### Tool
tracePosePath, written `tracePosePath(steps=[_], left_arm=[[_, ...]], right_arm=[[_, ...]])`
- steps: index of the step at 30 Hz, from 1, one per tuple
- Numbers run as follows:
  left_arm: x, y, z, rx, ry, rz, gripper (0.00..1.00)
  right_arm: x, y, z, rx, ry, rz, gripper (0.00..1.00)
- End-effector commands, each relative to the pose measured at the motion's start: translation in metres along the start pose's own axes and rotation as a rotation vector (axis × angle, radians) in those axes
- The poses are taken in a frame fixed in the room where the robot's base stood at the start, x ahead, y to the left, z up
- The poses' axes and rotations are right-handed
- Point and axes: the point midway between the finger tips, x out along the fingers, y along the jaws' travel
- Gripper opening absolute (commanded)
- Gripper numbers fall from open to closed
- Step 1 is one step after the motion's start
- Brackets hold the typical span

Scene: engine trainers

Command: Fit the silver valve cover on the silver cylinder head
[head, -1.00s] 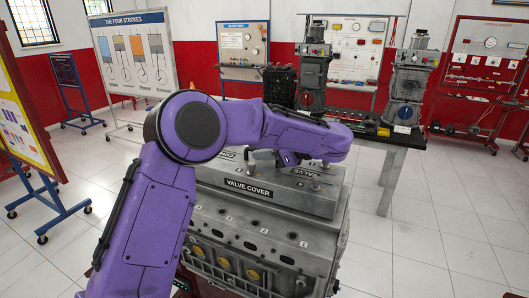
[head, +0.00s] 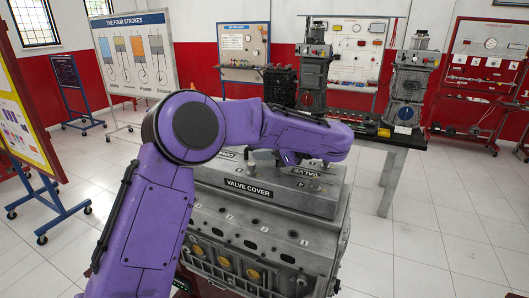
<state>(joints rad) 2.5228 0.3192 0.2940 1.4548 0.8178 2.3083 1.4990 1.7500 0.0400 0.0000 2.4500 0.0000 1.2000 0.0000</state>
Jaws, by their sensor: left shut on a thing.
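The silver valve cover (head: 249,189), a long grey box labelled "VALVE COVER", lies along the top of the silver cylinder head (head: 262,232), near its far side. It looks level; whether it is fully seated or slightly above the head cannot be told. My left gripper (head: 287,160) is over the top of the cover and shut on it, at a raised part near the middle. My left arm hides part of the cover's far side and the gripped spot. My right gripper is not in view.
The cylinder head sits on a large engine block whose lower part leaves the picture. Behind it a black bench (head: 425,141) carries engine trainers (head: 313,83). A four-strokes board (head: 135,62) stands at the back left. The tiled floor at right is clear.

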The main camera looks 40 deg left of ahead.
Motion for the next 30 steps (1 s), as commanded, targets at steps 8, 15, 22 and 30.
tracePosePath(steps=[8,15,22,30], left_arm=[[0.0,0.0,0.0,-0.001,0.0,-0.001,0.0],[0.0,0.0,0.0,-0.001,0.0,-0.001,0.48],[0.0,0.001,-0.002,0.003,0.001,0.002,0.48],[-0.049,0.001,-0.005,-0.003,-0.003,-0.006,0.48]], right_arm=[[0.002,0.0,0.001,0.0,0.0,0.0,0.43],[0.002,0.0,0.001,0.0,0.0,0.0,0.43],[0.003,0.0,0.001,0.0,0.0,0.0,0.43],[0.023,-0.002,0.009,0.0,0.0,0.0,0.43]])
